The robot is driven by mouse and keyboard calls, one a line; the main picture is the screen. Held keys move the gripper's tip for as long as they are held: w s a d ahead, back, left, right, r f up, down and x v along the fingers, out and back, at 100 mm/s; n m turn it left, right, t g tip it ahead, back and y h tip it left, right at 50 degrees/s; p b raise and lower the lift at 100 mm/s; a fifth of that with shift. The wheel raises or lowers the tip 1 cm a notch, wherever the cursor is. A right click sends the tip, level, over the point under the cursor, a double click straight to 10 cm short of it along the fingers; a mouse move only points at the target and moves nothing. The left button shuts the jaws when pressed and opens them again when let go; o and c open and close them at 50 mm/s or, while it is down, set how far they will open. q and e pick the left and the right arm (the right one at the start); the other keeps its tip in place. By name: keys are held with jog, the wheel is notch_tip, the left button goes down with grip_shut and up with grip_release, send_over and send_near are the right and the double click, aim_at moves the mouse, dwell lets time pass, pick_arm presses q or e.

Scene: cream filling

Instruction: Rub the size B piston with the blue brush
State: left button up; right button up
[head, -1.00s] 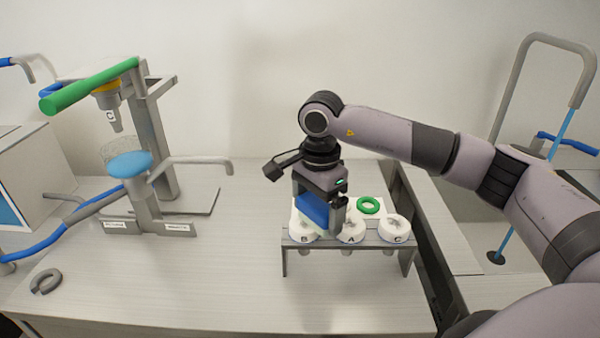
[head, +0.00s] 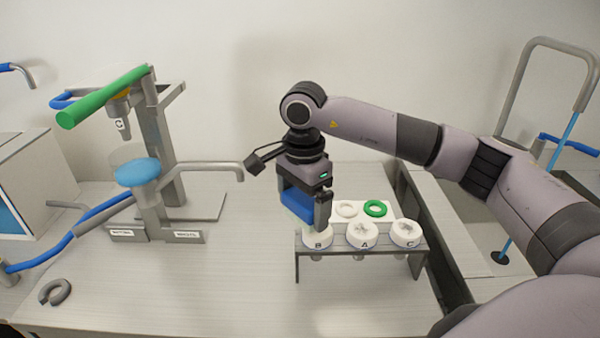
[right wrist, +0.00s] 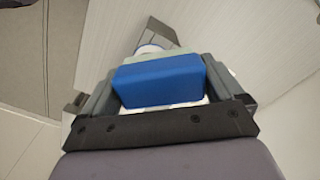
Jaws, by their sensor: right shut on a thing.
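My right gripper (head: 306,207) is shut on the blue brush (head: 297,204) and holds it just above the piston marked B. The brush also fills the middle of the right wrist view (right wrist: 158,80), with a pale green part beyond it. The size B piston (head: 317,238) is white and round and sits at the left end of a grey rack (head: 345,247). The brush covers its back part, and I cannot tell whether they touch. The pistons A (head: 362,237) and C (head: 406,234) sit to its right in the rack. My left gripper is not in view.
A white holder behind the rack bears a white ring (head: 347,208) and a green ring (head: 375,208). A grey stand with a green lever (head: 105,97) and a blue-topped part (head: 138,172) stands at left. A grey open ring (head: 55,292) lies front left. The table's front middle is clear.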

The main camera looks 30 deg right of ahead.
jog(key=shift+r, duration=2.65)
